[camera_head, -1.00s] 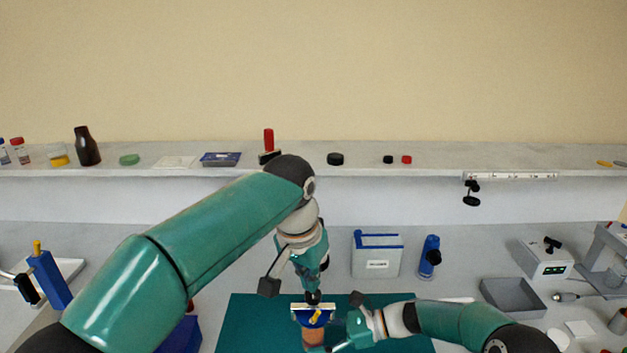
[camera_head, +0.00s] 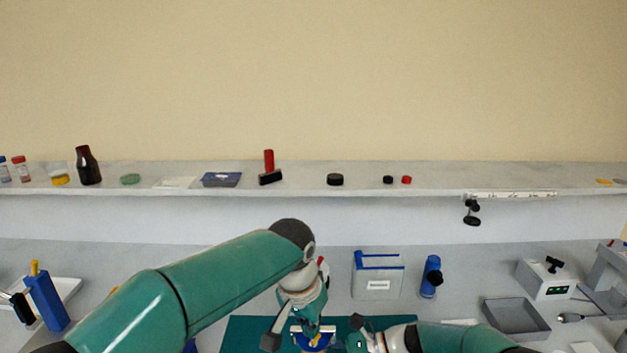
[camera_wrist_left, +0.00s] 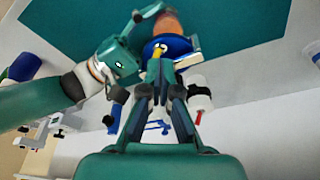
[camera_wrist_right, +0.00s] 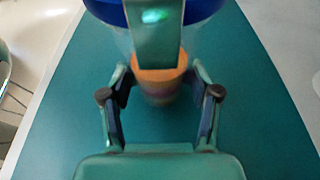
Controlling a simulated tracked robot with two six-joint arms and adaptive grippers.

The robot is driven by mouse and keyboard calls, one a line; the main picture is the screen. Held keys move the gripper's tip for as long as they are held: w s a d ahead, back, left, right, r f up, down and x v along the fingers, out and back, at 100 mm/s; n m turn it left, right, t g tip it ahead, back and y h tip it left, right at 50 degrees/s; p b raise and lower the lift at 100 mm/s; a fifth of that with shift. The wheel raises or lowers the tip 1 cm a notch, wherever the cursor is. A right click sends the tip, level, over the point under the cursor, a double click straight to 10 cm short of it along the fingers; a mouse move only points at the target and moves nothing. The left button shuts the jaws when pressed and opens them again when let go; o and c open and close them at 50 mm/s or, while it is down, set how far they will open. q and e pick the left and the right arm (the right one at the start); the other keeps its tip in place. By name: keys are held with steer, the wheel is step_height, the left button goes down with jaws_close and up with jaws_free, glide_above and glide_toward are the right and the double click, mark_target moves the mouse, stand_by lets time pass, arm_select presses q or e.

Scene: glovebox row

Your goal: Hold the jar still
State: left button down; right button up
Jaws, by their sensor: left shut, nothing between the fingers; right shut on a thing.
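The jar (camera_wrist_left: 167,24), an orange-brown cylinder, stands on the teal mat in the left wrist view. A blue piece with a white band and a yellow part (camera_head: 313,337) sits at its top. My right gripper (camera_wrist_right: 160,92) is shut on the jar, a finger on each side; the orange body also shows in the right wrist view (camera_wrist_right: 160,76). My left gripper (camera_wrist_left: 160,68) is shut and empty, its tips close to the blue piece; I cannot tell if they touch it. The jar's lower part is cut off in the head view.
The teal mat (camera_wrist_right: 255,110) has bare room around the jar. Behind it stand a blue-rimmed white box (camera_head: 377,277) and a blue bottle-like object (camera_head: 430,276). A grey tray (camera_head: 515,316) lies to the right. A shelf (camera_head: 300,185) with small items crosses the back.

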arm_select(q)
steer(key=shift+w, duration=0.6)
stand_by(0.7)
steer(key=shift+w+a, duration=0.4)
steer(key=shift+a, duration=0.2)
stand_by(0.9)
steer(key=shift+a, duration=0.1)
steer(key=shift+s+a+r, duration=0.1)
steer(key=shift+s+a, duration=0.1)
steer(key=shift+s, duration=0.1)
steer(key=shift+w+d+v, duration=0.1)
steer(key=shift+w+v, duration=0.1)
steer(key=shift+v, duration=0.75)
steer(key=shift+w+d+v, duration=0.15)
steer(key=shift+w+v, duration=0.05)
steer(key=shift+v, duration=0.75)
steer(key=shift+w+d+v, duration=0.1)
steer(key=shift+w+v, duration=0.1)
steer(key=shift+v, duration=0.75)
steer(key=shift+r, duration=0.15)
steer(key=shift+d, duration=0.1)
steer(key=shift+s+d+f, duration=0.25)
steer(key=shift+d+f, duration=0.05)
steer(key=shift+f, duration=0.7)
steer(key=shift+s+d+f, duration=0.25)
steer(key=shift+d+f, duration=0.05)
steer(key=shift+f, duration=0.7)
steer(key=shift+s+d+f, duration=0.25)
steer(key=shift+d+f, duration=0.05)
steer(key=shift+f, duration=0.7)
